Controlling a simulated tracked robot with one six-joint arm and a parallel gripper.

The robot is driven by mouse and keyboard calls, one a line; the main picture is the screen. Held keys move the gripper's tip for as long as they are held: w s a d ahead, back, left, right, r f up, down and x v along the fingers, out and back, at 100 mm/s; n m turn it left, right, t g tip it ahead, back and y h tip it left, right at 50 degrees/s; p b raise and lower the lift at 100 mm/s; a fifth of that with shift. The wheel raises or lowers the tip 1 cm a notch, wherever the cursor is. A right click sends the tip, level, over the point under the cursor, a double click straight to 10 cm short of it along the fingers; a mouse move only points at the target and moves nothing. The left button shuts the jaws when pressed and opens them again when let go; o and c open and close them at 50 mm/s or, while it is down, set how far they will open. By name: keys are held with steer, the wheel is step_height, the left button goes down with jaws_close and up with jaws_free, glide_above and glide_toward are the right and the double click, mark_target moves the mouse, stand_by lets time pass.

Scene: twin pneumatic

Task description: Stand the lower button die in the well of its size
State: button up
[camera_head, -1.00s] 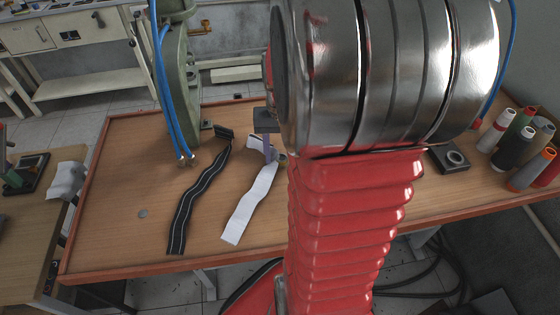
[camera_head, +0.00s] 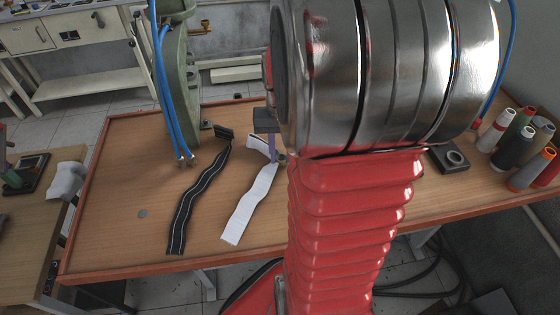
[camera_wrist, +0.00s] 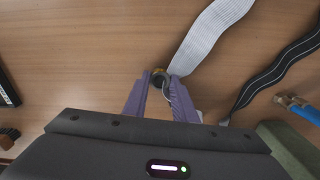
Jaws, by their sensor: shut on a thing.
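My gripper (camera_wrist: 160,77) has two purple fingers, shut on a small round die (camera_wrist: 159,80) with a brass-coloured rim and dark middle. The die shows between the fingertips at or just above the table; I cannot tell whether it touches the wood. In the head view my gripper (camera_head: 270,152) is partly hidden behind my arm, beside the white strip. A dark block with a round ringed opening (camera_head: 453,158) stands on the table right of my arm; it may hold a well, but its inside is too small to judge.
A white strip (camera_head: 250,205) and a black striped strip (camera_head: 200,195) lie left of my arm. A green press with blue hoses (camera_head: 178,90) stands at the back. Several thread spools (camera_head: 513,145) stand at the right. The table's front left is mostly clear.

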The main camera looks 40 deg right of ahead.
jaws_close()
steer(key=shift+r, duration=0.1)
step_height(320, 180, up, 10)
stand_by(0.5)
steer(key=shift+w, duration=0.1)
stand_by(0.4)
